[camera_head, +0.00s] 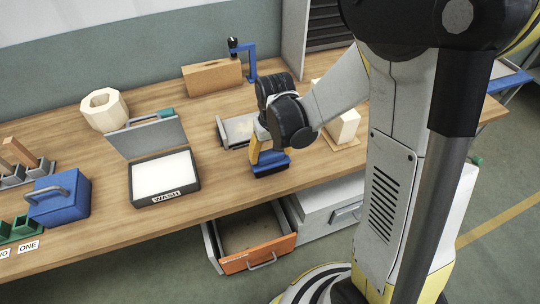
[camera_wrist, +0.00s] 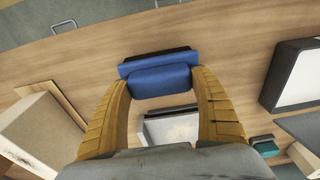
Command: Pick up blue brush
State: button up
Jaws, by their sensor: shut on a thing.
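The blue brush (camera_head: 270,163) is at the middle of the wooden workbench (camera_head: 105,215), near its front edge. It has a dark strip along its lower edge. My gripper (camera_head: 268,148) comes down over it from above. In the wrist view the blue brush (camera_wrist: 158,80) sits between the two yellow ribbed fingers of my gripper (camera_wrist: 162,88), which are shut on it from both sides. I cannot tell whether the brush touches the bench top or is slightly above it.
A grey tray (camera_head: 222,133) stands just behind the brush. A box marked WASH (camera_head: 167,196) with a raised lid is to the left. A pale block (camera_head: 343,127) is to the right. An open orange-fronted drawer (camera_head: 258,254) juts out below the front edge.

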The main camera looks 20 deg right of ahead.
aim_at(270, 152)
notch_tip(270, 152, up, 4)
jog(key=shift+d+f+p, duration=0.1)
jog(key=shift+f+p, duration=0.1)
jog(key=shift+p, duration=0.5)
jog(key=s+d+r+p, duration=0.3)
jog(key=s+d+r, duration=0.2)
jog(key=d, duration=0.5)
jog(key=shift+s+d+r, duration=0.15)
jog(key=shift+r, duration=0.4)
